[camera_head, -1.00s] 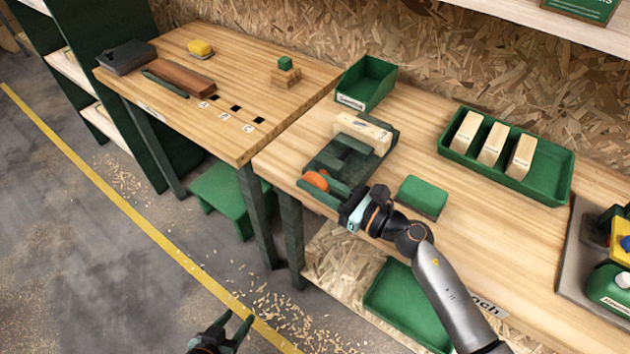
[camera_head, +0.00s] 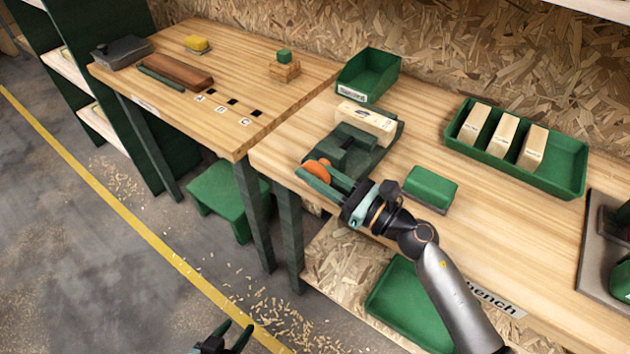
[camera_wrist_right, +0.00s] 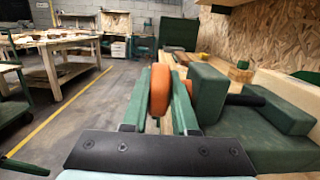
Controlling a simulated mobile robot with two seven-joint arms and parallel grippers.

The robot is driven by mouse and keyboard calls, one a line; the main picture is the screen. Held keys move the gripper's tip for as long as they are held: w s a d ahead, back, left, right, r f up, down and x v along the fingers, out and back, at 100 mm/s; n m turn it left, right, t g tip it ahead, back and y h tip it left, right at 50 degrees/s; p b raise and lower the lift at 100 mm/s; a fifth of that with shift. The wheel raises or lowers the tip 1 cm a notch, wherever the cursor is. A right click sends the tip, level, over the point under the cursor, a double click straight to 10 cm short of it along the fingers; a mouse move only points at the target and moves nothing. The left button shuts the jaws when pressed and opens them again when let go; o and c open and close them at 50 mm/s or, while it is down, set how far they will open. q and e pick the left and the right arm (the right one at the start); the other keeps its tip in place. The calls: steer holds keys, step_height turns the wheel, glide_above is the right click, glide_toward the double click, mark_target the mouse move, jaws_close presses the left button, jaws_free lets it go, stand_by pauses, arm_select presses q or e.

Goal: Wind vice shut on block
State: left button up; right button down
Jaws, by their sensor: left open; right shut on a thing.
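The green vice (camera_head: 350,146) is on the workbench near its left end. A pale wooden block (camera_head: 366,120) lies at the vice's far side, between its green parts; I cannot tell whether both jaws touch it. The orange wheel (camera_head: 317,168) is at the vice's near end. My right gripper (camera_head: 326,178) is shut on the wheel's rim. In the right wrist view the wheel (camera_wrist_right: 160,90) stands upright between the two green fingers (camera_wrist_right: 158,112), with the vice jaw (camera_wrist_right: 208,95) behind it. My left gripper (camera_head: 228,338) is open and empty over the floor, at the lower edge.
A green pad (camera_head: 431,188) lies right of the vice. A green bin (camera_head: 368,75) stands behind it. A green tray (camera_head: 565,176) with several pale blocks is at the back right. A second table (camera_head: 230,92) adjoins on the left. A green stool (camera_head: 228,200) stands below.

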mark_target(329, 182)
steer(key=c, duration=1)
jaws_free()
steer(key=shift+d, duration=0.1)
steer(key=b+v, duration=0.1)
steer(key=v, duration=0.5)
steer(key=shift+f, duration=0.2)
steer(key=shift+s+d, duration=0.45)
steer(key=shift+d, duration=0.15)
